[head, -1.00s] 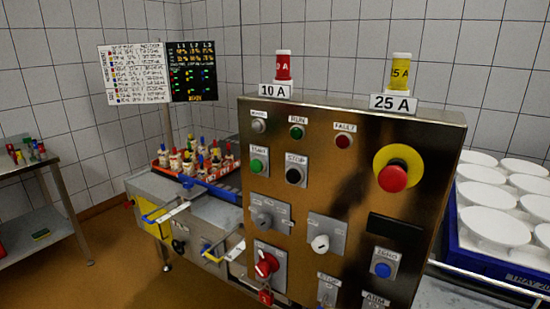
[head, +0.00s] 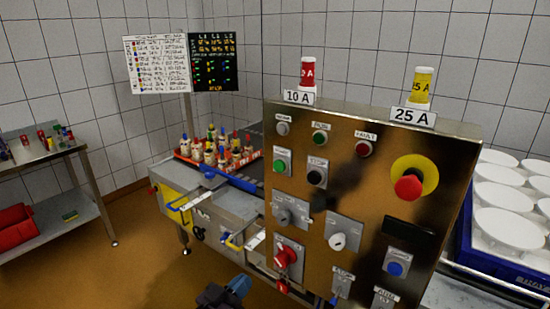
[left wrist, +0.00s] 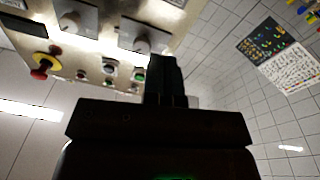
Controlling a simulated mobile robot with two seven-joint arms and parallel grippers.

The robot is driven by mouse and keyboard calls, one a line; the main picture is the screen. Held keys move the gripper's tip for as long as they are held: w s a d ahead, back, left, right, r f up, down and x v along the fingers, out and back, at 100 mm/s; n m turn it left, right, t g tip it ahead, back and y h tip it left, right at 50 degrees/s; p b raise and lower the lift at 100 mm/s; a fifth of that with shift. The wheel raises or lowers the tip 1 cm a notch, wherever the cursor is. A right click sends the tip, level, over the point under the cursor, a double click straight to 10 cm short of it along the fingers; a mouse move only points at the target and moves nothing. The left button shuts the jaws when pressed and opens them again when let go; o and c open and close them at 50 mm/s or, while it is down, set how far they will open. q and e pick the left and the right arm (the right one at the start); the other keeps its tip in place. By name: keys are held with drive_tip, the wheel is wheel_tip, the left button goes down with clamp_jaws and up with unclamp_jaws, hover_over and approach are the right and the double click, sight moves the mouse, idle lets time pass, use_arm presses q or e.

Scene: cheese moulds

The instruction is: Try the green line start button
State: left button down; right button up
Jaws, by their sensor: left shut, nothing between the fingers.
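The green start button (head: 280,166) sits on a grey plate at the upper left of the brown metal control panel (head: 375,170), left of the black stop button (head: 316,177). In the left wrist view, where the panel appears upside down, the green button (left wrist: 138,75) shows just left of the fingertips. My left gripper (head: 236,284) is at the bottom of the head view, below and left of the button and apart from it. In the left wrist view its dark fingers (left wrist: 163,62) are together and empty. My right gripper is not in view.
The panel also carries a red emergency stop (head: 408,188), a red rotary handle (head: 287,256), a blue button (head: 395,269) and selector switches. A conveyor with a blue rail (head: 228,180) lies left of the panel. A blue crate (head: 500,279) of white moulds stands right.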

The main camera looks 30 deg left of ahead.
sight(280, 166)
use_arm(q)
wheel_tip(280, 166, up, 23)
drive_tip(key=w+a+m+t+h+p, duration=0.1)
drive_tip(key=w+t+h+p, duration=0.2)
drive_tip(key=h, duration=0.5)
drive_tip(key=shift+a+f+m+t+h+p, duration=0.15)
drive_tip(key=shift+a+m+t+h+p, duration=0.25)
drive_tip(key=shift+t, duration=0.8)
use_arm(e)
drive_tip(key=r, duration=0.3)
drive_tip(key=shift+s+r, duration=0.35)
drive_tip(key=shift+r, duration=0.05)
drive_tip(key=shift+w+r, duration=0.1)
use_arm(q)
drive_tip(key=w+b, duration=0.2)
drive_tip(key=w, duration=0.6)
drive_tip(key=shift+w+d, duration=0.35)
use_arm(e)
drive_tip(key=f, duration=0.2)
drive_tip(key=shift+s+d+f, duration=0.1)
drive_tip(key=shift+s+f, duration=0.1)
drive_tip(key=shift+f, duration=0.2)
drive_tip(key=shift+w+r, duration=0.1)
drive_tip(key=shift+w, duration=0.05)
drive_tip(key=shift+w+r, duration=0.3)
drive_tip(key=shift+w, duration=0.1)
